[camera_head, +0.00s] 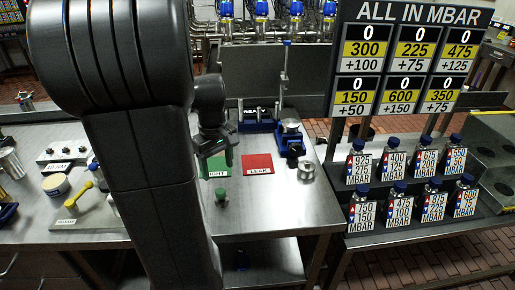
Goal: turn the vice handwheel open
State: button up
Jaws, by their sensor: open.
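A small blue vice-like fixture (290,146) stands at the right side of the steel bench, with a round silver part on top. I cannot tell clearly which part of it is the handwheel. My gripper (217,158) hangs above the bench to the left of this fixture, over the green card (219,165). It is open, with nothing seen between its dark fingers, and is apart from the fixture. My arm covers much of the left middle of the view.
A red card marked LEAK (258,164) lies between my gripper and the fixture. A silver cylinder (306,171) and a green-topped knob (222,197) stand nearby. Behind are a blue base and an upright rod (284,72). Labelled bottles (398,182) fill the right rack.

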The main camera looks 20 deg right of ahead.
aim_at(295, 149)
jog(key=l+u, duration=0.15)
jog(key=l, duration=0.3)
jog(key=k+l+u, duration=0.2)
jog(key=l, duration=0.2)
jog(key=k+l+u, duration=0.15)
jog(key=l, duration=0.3)
jog(key=i, duration=0.05)
